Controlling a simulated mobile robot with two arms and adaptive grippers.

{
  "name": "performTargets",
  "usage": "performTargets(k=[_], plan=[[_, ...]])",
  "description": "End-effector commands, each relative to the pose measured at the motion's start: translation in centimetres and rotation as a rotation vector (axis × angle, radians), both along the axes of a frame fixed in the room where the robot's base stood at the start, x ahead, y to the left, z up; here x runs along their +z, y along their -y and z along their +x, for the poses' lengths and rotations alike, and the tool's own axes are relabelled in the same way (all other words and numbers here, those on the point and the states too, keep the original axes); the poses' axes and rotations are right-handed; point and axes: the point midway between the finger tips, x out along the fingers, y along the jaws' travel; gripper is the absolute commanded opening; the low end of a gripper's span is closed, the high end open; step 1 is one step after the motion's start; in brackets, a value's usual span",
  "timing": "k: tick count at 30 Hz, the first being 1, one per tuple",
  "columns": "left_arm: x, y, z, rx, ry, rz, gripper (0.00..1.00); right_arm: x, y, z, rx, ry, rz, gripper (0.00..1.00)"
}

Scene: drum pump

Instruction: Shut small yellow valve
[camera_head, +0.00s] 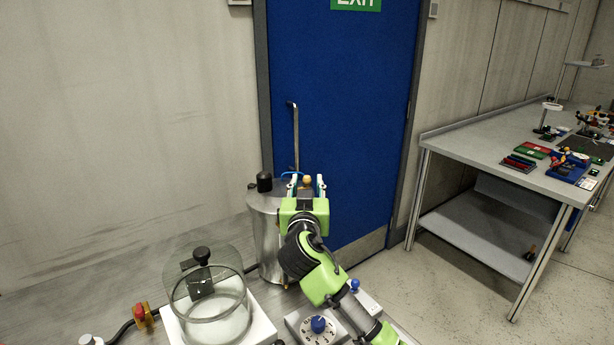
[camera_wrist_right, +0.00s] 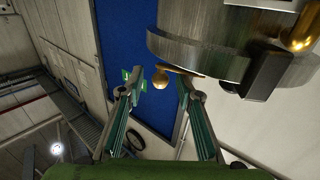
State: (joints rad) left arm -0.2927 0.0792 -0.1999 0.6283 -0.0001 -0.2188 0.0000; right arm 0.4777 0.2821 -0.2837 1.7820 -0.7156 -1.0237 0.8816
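The small yellow valve shows as a brass-coloured knob (camera_head: 307,180) at the top of the metal drum (camera_head: 268,235) in the head view. In the right wrist view, its rounded knob (camera_wrist_right: 161,78) sits on a thin stem beside the drum's metal rim (camera_wrist_right: 200,52). My right gripper (camera_head: 305,184) reaches over the drum. Its fingers (camera_wrist_right: 157,86) are spread, with the knob in the gap between them, and I see no clear contact. My left gripper is not in view.
A glass vessel (camera_head: 220,318) with a black-knobbed lid stands left of my right arm. A red-and-yellow switch (camera_head: 141,315) is at the lower left. A blue door (camera_head: 345,100) is behind the drum. A workbench (camera_head: 480,145) with several items stands at right.

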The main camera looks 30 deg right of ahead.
Motion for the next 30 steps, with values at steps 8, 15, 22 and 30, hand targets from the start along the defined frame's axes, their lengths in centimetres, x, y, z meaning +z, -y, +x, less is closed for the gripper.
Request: performTargets(k=[8,15,22,30], plan=[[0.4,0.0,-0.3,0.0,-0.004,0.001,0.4,0.0,0.8,1.5,0.001,0.0,0.001,0.32],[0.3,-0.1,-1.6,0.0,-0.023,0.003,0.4,-0.1,0.8,1.5,0.001,0.0,0.001,0.3],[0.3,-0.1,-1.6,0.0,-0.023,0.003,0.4,-0.1,0.8,1.5,0.0,-0.001,0.0,0.0],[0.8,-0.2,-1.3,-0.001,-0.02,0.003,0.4,-0.2,1.0,2.0,0.106,-0.007,0.0,0.0]])
